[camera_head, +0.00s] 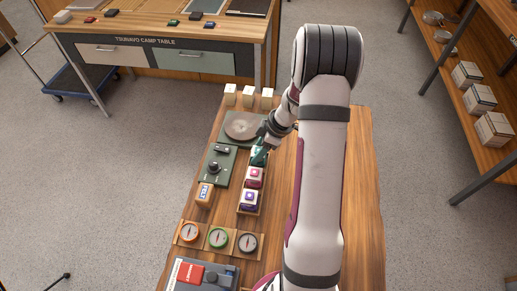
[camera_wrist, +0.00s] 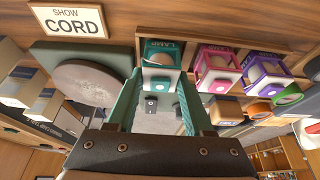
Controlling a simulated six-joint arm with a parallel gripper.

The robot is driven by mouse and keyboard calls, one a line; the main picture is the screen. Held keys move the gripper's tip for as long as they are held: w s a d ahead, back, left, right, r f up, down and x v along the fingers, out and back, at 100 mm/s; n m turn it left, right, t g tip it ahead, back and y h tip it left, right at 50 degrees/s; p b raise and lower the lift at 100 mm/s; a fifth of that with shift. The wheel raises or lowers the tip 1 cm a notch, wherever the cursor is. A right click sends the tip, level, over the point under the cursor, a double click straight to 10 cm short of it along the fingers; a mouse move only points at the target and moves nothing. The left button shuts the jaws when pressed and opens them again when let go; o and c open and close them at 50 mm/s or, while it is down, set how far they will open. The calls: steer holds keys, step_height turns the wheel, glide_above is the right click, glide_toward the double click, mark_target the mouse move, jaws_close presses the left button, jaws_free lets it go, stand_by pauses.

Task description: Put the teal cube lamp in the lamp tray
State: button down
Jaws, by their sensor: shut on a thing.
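The teal cube lamp (camera_wrist: 158,58) is a small white-and-teal cube. My gripper (camera_wrist: 161,80) has teal fingers on both sides of it and is shut on it. In the head view my gripper (camera_head: 259,156) is at the far end of the row of lamps, and its fingers and wrist hide most of the teal lamp. The wooden lamp tray (camera_head: 249,212) holds a pink lamp (camera_head: 254,176) and a purple lamp (camera_head: 249,199). The teal lamp is in line with them, beside a teal LAMP label. I cannot tell whether it rests on the tray floor.
A dark green board with a round grey disc (camera_head: 241,126) lies behind. A green box with a knob (camera_head: 213,166) stands left of the lamps. The table's right side (camera_head: 362,190) is bare.

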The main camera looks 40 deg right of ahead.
steer(key=shift+f, duration=0.1)
stand_by(0.3)
jaws_free()
stand_by(0.4)
steer(key=shift+r, duration=4)
